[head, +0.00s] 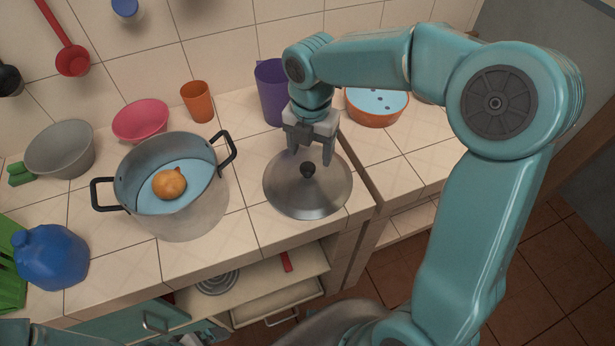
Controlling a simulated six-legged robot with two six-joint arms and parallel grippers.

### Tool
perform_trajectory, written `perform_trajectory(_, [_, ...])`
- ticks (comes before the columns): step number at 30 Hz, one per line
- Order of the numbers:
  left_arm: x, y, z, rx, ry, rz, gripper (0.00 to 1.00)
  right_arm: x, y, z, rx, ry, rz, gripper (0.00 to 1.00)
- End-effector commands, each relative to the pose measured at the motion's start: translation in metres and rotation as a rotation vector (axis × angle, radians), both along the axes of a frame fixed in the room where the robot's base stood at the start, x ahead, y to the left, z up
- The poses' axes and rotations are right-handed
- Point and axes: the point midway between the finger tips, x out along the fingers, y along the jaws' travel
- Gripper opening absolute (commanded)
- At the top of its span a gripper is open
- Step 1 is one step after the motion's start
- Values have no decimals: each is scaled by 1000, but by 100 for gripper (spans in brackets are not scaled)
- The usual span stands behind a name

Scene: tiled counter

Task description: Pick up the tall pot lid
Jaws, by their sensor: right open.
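The pot lid (308,196) is a round grey metal lid with a dark knob (308,169) at its middle. It lies flat on the tiled counter, right of the pot. My right gripper (311,156) is open and points down just above and behind the knob. Its fingers look empty; whether they touch the lid cannot be told. The large pot (180,215) has two black handles and an orange round item (169,184) inside. My left gripper cannot be made out; only a bit of teal arm shows at the bottom left.
A purple cup (270,90) stands behind my right gripper, with an orange bowl (377,112) to its right. An orange cup (197,101), pink bowl (141,119), grey bowl (60,150) and blue jug (50,258) stand farther left. The counter's front edge is close to the lid.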

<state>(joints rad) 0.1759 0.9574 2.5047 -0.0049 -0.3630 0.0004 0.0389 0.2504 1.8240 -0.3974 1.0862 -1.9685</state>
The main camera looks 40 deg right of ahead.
Motion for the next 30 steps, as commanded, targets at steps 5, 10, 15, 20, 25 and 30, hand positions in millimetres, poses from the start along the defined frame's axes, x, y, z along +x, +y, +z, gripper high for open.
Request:
perform_trajectory(5, [0, 0, 3, 0, 0, 0, 100, 2, 6, -27, 0, 6, 2, 67])
perform_trajectory(10, [0, 0, 2, 0, 0, 0, 100, 2, 6, -47, 0, 2, 1, 67])
perform_trajectory(15, [0, 0, 2, 0, 0, 0, 100, 3, 6, -50, -1, 1, 1, 67])
perform_trajectory(20, [0, 0, 2, 0, 0, 0, 100, 3, 6, -49, -1, 1, 1, 41])
perform_trajectory(25, [0, 0, 2, 0, 0, 0, 100, 3, 6, -49, -1, 1, 1, 0])
perform_trajectory(30, [0, 0, 2, 0, 0, 0, 100, 3, 6, -49, -1, 1, 1, 0])
